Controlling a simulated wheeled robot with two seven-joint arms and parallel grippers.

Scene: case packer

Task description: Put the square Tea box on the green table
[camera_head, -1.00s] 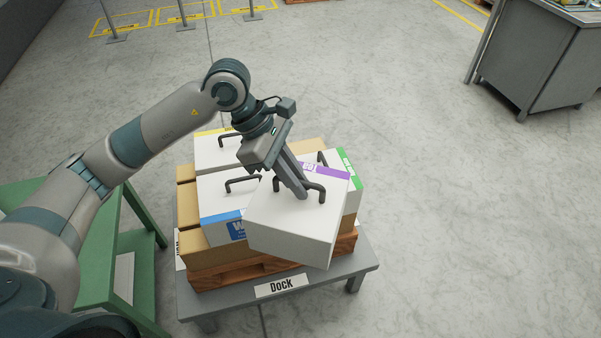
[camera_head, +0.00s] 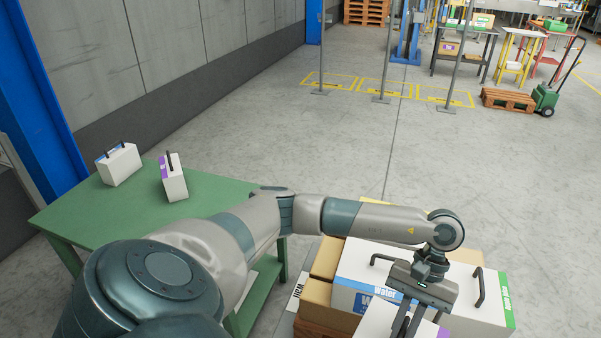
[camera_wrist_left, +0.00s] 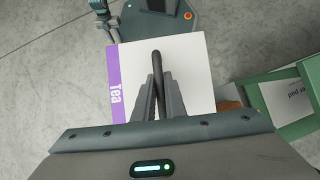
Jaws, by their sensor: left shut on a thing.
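The square Tea box is white with a purple strip reading "Tea" and a black handle; it shows from above in the left wrist view (camera_wrist_left: 196,85). In the head view only a part of the Tea box (camera_head: 377,322) shows at the bottom edge. My left gripper (camera_wrist_left: 157,82) is shut on its handle; in the head view the gripper (camera_head: 405,326) points down at the lower right. The green table (camera_head: 222,196) stands at the left and also shows at the right of the left wrist view (camera_wrist_left: 277,92).
On the green table stand a white box with a blue strip (camera_head: 121,165) and a white box with a purple strip (camera_head: 175,182). A white Water box (camera_head: 362,268), a green-striped box (camera_head: 490,318) and brown cartons (camera_head: 317,296) are stacked beside my left gripper. The table's near part looks bare.

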